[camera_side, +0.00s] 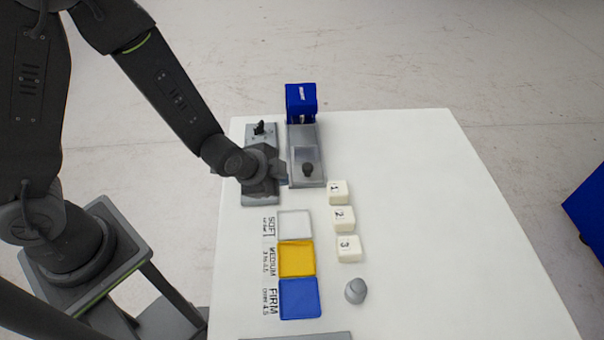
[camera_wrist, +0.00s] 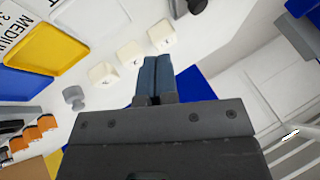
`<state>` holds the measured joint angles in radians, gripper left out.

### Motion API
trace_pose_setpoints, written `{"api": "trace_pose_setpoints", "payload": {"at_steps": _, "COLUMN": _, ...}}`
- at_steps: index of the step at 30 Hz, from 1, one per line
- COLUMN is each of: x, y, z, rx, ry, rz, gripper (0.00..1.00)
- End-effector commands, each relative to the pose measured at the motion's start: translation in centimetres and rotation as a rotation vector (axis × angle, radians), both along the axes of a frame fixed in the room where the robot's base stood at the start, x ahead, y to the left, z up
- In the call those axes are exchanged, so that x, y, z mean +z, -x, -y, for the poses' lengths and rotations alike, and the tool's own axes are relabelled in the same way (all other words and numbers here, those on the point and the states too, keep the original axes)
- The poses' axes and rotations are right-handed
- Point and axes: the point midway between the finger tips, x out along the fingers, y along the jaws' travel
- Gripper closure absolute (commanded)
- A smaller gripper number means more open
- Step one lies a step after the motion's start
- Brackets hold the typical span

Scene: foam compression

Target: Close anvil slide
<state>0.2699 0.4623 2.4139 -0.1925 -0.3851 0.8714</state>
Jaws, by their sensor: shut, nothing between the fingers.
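The anvil slide is a grey track (camera_side: 305,140) with a blue block (camera_side: 301,100) at its far end and a black knob (camera_side: 308,169) near its front end. My gripper (camera_side: 281,172) is beside the track's left edge, left of the knob; I cannot tell whether it touches the track. In the wrist view my gripper (camera_wrist: 157,62) has its two fingers together with nothing between them. Part of the grey track (camera_wrist: 180,8) and the dark knob (camera_wrist: 197,5) show at the top edge there. My wrist hides part of the fixture to the left.
A grey fixture with a black lever (camera_side: 260,129) stands left of the track. White numbered foam blocks (camera_side: 344,218) lie in front of it. White, yellow (camera_side: 297,258) and blue trays line the left, with a grey knob-like piece (camera_side: 356,291) nearby. The table's right side is clear.

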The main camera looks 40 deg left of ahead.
Motion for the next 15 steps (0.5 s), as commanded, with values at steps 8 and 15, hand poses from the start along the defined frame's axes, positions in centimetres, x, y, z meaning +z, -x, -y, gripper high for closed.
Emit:
{"api": "trace_pose_setpoints", "payload": {"at_steps": 8, "x": -3.4, "y": -2.4, "z": 0.3, "rx": 0.002, "ry": 0.000, "rz": -0.006, "gripper": 1.00}}
{"api": "trace_pose_setpoints", "payload": {"at_steps": 15, "x": -7.0, "y": -5.1, "z": 0.7, "rx": 0.002, "ry": 0.001, "rz": -0.004, "gripper": 1.00}}
